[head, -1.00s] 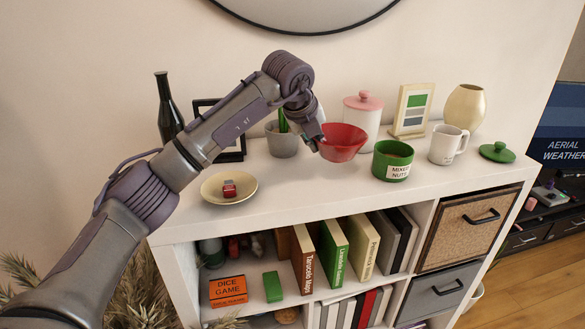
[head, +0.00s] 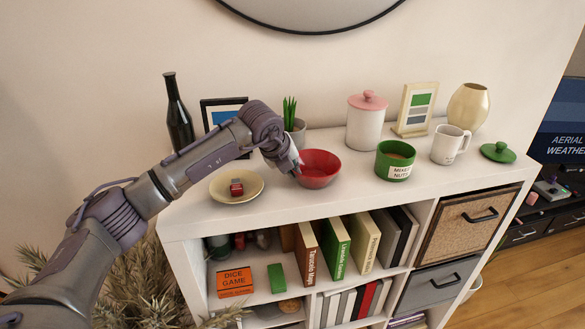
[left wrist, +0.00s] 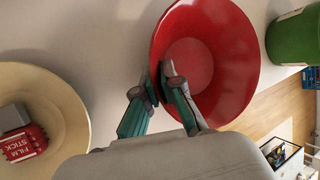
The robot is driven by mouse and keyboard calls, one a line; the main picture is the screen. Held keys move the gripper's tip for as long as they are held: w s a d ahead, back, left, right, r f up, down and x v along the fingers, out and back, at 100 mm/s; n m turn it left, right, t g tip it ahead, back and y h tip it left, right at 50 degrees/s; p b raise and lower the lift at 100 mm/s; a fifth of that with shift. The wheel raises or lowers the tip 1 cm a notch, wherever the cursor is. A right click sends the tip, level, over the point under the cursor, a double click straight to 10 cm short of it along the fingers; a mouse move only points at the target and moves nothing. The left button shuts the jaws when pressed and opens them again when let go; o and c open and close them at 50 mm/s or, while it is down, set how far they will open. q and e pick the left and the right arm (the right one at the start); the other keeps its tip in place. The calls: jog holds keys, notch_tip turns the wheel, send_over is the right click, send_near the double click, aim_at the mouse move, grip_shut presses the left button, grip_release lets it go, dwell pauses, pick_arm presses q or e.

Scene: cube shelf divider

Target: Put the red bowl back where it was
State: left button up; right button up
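The red bowl (head: 320,174) is level at the white shelf's top (head: 350,190), between the cream plate (head: 216,192) and the green mixed nuts tin (head: 381,170). It rests on the top or is just above it; I cannot tell which. My left gripper (head: 297,170) is at the bowl's left rim. In the left wrist view my left gripper (left wrist: 157,84) has one finger inside the red bowl (left wrist: 225,75) and one outside, closed on the rim. My right gripper is not in view.
Behind the bowl are a potted plant (head: 291,122), a picture frame (head: 222,113) and a white jar with pink lid (head: 366,125). A dark bottle (head: 178,115) stands at the back left. The front strip is clear.

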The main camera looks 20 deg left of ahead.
pick_arm(q)
jog(key=o, duration=0.5)
jog(key=shift+c, duration=0.2)
jog(key=shift+s+r+b, duration=0.25)
jog(key=shift+r+b, duration=0.15)
jog(key=b+v, duration=0.4)
jog(key=v, duration=0.7)
jog(key=shift+s, duration=0.1)
